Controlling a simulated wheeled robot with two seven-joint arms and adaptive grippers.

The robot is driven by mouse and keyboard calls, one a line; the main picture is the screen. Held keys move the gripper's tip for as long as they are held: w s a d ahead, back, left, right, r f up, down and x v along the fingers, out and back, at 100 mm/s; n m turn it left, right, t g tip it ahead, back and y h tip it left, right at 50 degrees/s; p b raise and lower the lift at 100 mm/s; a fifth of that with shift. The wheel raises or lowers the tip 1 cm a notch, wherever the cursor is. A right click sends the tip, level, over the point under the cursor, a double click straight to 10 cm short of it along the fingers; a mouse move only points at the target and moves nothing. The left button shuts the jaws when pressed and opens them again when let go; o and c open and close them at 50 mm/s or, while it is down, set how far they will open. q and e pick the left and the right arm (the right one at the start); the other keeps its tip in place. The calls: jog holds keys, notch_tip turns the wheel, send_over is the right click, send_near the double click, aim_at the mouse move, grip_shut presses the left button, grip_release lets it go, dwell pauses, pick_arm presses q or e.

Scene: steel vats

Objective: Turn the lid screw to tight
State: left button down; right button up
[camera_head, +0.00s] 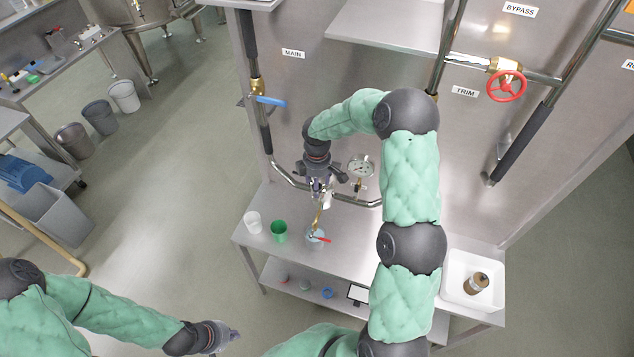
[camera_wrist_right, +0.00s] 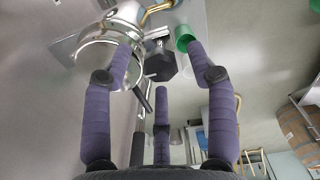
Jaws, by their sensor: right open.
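My right gripper (camera_head: 319,188) is in front of the steel panel, above the bench, with its fingers pointing down. In the right wrist view its purple-padded fingers (camera_wrist_right: 159,55) are spread. A dark faceted knob (camera_wrist_right: 161,64), which looks like the lid screw, shows between them beside a shiny round steel fitting (camera_wrist_right: 95,52). I cannot tell whether any finger touches the knob, or how tight it is. In the head view the gripper largely hides this spot. My left gripper (camera_head: 222,337) is low at the left, away from the bench; its fingers are unclear.
A green cup (camera_head: 279,232), white cup (camera_head: 253,222) and clear vessel (camera_head: 315,240) stand on the bench. A pressure gauge (camera_head: 361,166) is close right of my right gripper. A white tray (camera_head: 458,296) holds a brown bottle (camera_head: 477,283). Pipes line the panel.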

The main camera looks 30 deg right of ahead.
jog(key=c, duration=1.2)
jog(key=shift+o, duration=0.2)
